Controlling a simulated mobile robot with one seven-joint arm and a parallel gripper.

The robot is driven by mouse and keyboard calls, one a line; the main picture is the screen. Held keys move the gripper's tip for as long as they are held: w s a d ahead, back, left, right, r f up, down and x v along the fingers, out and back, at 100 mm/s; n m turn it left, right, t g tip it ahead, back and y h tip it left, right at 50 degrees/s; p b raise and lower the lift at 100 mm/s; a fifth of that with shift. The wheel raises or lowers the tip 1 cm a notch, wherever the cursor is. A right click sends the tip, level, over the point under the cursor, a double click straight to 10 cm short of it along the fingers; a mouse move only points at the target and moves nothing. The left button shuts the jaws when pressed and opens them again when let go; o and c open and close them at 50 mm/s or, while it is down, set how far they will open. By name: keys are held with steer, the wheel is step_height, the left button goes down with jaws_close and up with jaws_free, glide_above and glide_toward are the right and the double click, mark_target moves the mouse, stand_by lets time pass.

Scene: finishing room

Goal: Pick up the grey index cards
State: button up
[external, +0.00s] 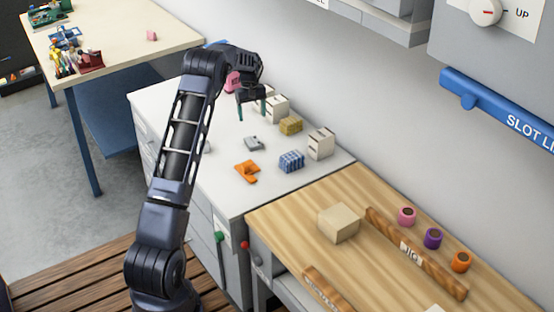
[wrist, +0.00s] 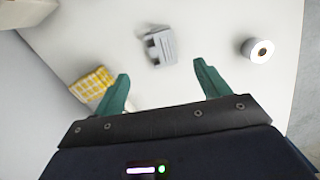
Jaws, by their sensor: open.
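The grey index cards (external: 254,143) appear as a small grey piece lying on the white cabinet top (external: 226,197). Its shape is too small to read well. In the wrist view the grey piece (wrist: 161,46) lies beyond the fingertips, near the middle of the gap between them. My gripper (external: 252,111) is open and empty, above the cabinet top and behind the grey piece in the external view. Its two green fingers (wrist: 161,72) are spread apart in the wrist view. Nothing covers the grey piece.
A yellow patterned block (external: 291,125) stands nearby; it shows by the left finger in the wrist view (wrist: 93,84). White boxes (external: 321,144), a blue patterned block (external: 291,161) and an orange piece (external: 246,171) are around. A white roll (wrist: 258,50) lies right of the grey piece.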

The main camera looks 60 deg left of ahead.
steer(key=a+f, duration=0.1)
steer(key=f, duration=0.1)
glide_above(253, 141)
steer(key=a, duration=0.1)
step_height(253, 141, down, 4)
steer(key=shift+s+f, duration=0.1)
steer(key=shift+f, duration=0.1)
steer(key=shift+w+d+f, duration=0.1)
steer(key=shift+d+f, duration=0.1)
steer(key=shift+f, duration=1.3)
steer(key=shift+w+d+f, duration=0.1)
steer(key=shift+d+f, duration=0.05)
steer(key=shift+f, duration=1.35)
steer(key=c, duration=1.1)
steer(key=shift+o, duration=0.2)
